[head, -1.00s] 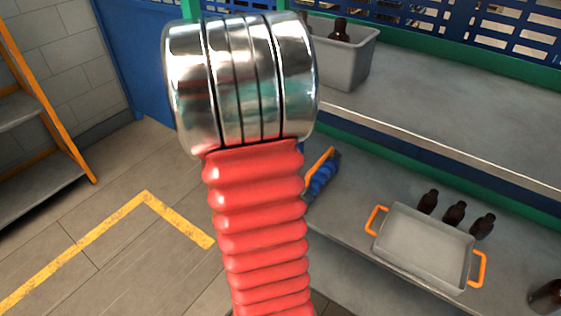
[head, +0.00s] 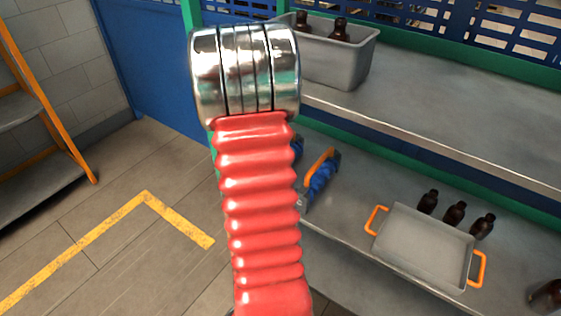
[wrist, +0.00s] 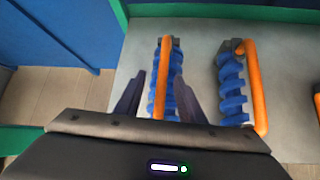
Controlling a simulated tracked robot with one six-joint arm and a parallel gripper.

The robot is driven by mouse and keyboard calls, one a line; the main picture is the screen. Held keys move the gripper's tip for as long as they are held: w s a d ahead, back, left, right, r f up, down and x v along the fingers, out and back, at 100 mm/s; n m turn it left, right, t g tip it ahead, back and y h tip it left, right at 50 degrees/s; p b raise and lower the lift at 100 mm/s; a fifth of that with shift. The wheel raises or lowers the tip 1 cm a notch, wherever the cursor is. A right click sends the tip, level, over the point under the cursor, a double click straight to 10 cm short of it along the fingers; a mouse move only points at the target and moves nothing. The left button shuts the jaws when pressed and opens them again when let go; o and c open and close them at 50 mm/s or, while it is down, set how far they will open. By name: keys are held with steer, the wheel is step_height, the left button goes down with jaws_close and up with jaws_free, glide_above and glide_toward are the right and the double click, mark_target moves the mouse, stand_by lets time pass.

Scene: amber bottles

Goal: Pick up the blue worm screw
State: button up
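Two blue worm screws with orange bars lie side by side on the lower grey shelf. In the wrist view the left blue worm screw (wrist: 175,72) shows between the fingers of my gripper (wrist: 160,98), which is open and empty. The fingers appear on either side of it; its near end is hidden behind my gripper body. I cannot tell how far above it the fingertips are. The right blue worm screw (wrist: 232,88) is outside the right finger. In the head view the right one (head: 320,176) is clear, while my red arm mostly hides the left one (head: 297,148).
A grey tray (head: 396,214) with orange handles stands right of the screws, with dark bottles (head: 455,212) behind it. The upper shelf (head: 430,120) overhangs behind and holds a grey bin (head: 350,70) with bottles. An orange-framed rack (head: 45,100) stands at left.

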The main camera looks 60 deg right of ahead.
steer(key=shift+s+x, duration=0.15)
steer(key=shift+x, duration=1.15)
steer(key=shift+s+x, duration=0.15)
steer(key=shift+x, duration=1.2)
steer(key=shift+a, duration=0.1)
steer(key=shift+c, duration=0.4)
jaws_close()
steer(key=shift+r, duration=0.1)
